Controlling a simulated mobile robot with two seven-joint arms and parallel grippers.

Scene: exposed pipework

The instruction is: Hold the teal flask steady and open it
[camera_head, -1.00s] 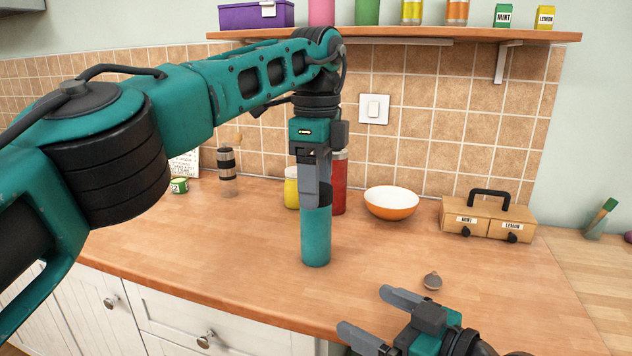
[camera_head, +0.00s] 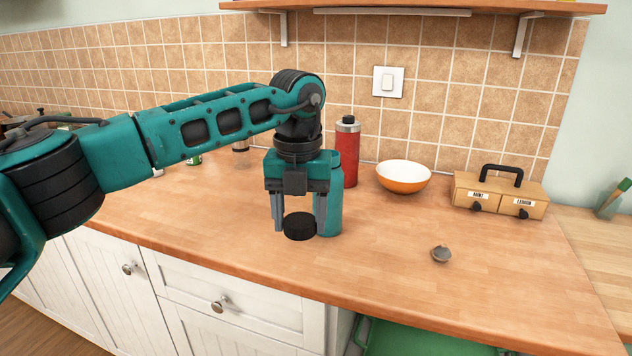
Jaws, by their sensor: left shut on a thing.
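The teal flask (camera_head: 334,205) stands upright on the wooden counter, partly behind my left gripper. Its top is mostly hidden by the gripper. My left gripper (camera_head: 299,222) points down in front of the flask and to its left. It is shut on a round black lid (camera_head: 300,228), which sits between the fingertips, apart from the flask's top. My right gripper is out of view.
An orange bowl (camera_head: 403,186), a box with two drawers marked MINT and LEMON (camera_head: 499,194) and a small grey knob-like piece (camera_head: 441,254) are to the right.

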